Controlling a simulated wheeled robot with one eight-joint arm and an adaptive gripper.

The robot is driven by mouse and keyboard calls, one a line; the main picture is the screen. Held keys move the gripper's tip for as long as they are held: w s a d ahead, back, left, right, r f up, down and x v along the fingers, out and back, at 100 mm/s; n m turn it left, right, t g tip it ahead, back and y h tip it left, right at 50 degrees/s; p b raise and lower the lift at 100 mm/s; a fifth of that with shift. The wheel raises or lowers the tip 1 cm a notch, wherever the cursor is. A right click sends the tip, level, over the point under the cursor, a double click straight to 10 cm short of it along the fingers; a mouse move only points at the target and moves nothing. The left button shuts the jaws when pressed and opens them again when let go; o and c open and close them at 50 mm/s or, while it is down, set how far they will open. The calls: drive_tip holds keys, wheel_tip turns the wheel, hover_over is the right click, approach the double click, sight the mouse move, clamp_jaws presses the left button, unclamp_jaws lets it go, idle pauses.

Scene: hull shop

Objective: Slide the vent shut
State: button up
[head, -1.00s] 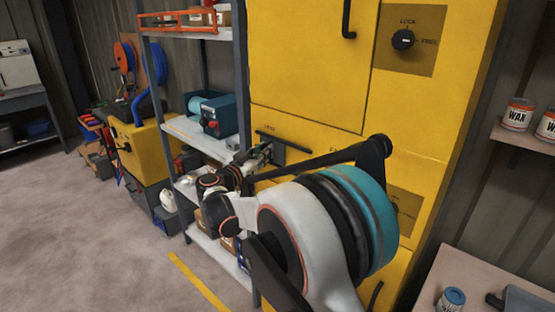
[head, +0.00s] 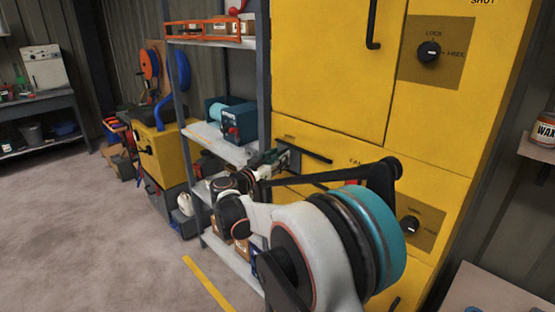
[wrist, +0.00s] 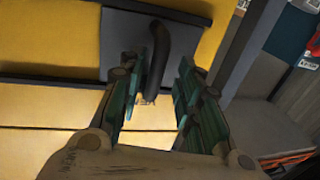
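The vent's grey sliding plate (wrist: 120,42) is on the yellow cabinet front, and a dark curved handle (wrist: 158,48) stands out from it in the wrist view. My gripper (wrist: 160,88) is open, its green-padded fingers spread with the handle's end between them. I see no clear grip on the handle. In the head view my gripper (head: 272,160) is up against the left part of the cabinet, at the grey plate (head: 291,157), and a black rail (head: 312,155) runs beside it. My arm hides much of the cabinet's lower front.
A metal shelf rack (head: 222,148) stands close left of the cabinet, near my gripper. Dark knobs (head: 429,51) and (head: 410,226) sit on the cabinet's right side. A bench corner (head: 490,292) is at lower right. Floor at left is clear.

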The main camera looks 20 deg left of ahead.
drive_tip(key=s+a, duration=0.2)
drive_tip(key=s, duration=0.9)
drive_tip(key=shift+s+a, duration=0.15)
drive_tip(key=shift+s, duration=0.25)
